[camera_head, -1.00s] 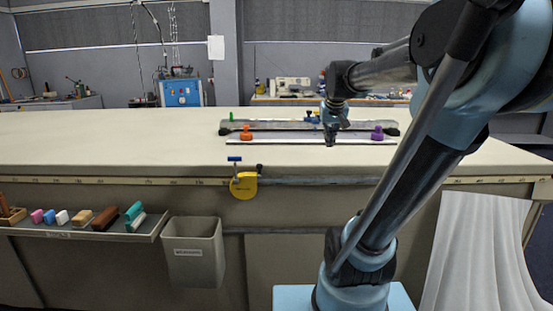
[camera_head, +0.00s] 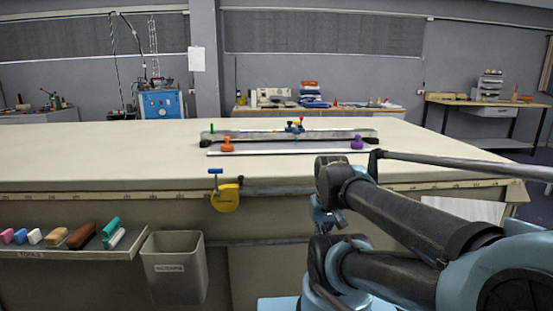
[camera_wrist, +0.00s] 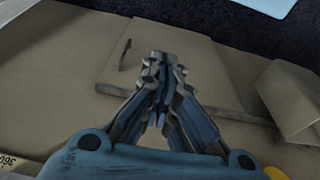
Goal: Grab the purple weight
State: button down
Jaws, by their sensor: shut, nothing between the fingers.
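The purple weight (camera_head: 357,142) is a small knobbed piece standing at the right end of a thin flat metal strip (camera_head: 285,151) on the table. It does not show in the wrist view. My gripper (camera_head: 325,224) is low at the table's front edge, well on the near side of the weight and apart from it. In the wrist view my gripper (camera_wrist: 162,60) has its fingers together and empty, with the table's front panel behind them.
An orange weight (camera_head: 227,145) stands at the strip's left end. A long grey bar (camera_head: 260,137) lies behind. A tool shelf (camera_head: 75,251) is at left. The cloth tabletop (camera_head: 100,155) is largely clear.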

aim_at(357, 144)
jog(key=u, duration=0.45)
jog(key=k, duration=1.1)
jog(key=z, duration=0.2)
jog(key=i, duration=0.9)
jog(key=z, duration=1.1)
jog(key=i, duration=0.6)
jog(key=z, duration=0.4)
